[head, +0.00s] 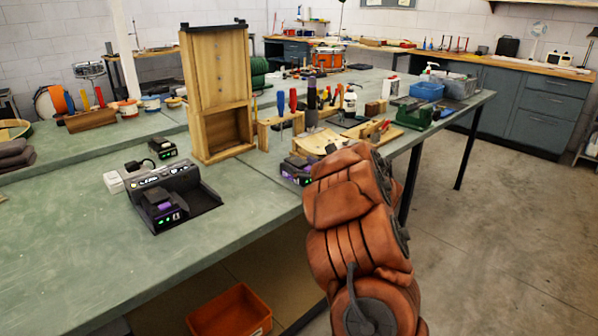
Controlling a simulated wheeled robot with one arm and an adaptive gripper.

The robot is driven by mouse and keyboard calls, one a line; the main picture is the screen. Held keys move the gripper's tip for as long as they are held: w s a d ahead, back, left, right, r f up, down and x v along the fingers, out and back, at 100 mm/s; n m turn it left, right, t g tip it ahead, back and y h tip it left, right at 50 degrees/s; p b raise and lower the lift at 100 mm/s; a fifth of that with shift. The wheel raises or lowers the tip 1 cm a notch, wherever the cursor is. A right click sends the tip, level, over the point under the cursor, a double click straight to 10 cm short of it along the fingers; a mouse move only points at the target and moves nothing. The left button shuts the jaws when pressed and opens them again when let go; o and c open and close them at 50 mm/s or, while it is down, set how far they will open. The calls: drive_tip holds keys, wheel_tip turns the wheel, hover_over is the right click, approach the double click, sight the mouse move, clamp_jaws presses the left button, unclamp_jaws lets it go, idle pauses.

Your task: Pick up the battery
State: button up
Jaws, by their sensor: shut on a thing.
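Several dark batteries with small green lights are in the head view. One with purple parts (162,206) sits in the black charger (182,180) on the green bench. Another battery (162,148) stands behind the charger. A third, with purple parts (296,172), is near the bench's front edge, partly covered by my orange-brown arm. My gripper cannot be made out; the arm hides its end. I cannot tell which battery, if any, it touches.
A tall wooden frame (217,85) stands behind the charger. Wooden tool holders and a curved wooden piece (318,143) are beyond my arm. The green bench top (60,235) is clear at front left. An orange bin (230,312) is below the bench.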

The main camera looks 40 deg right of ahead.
drive_tip(key=c, duration=0.8)
drive_tip(key=shift+c, duration=0.3)
drive_tip(key=shift+r, duration=0.2)
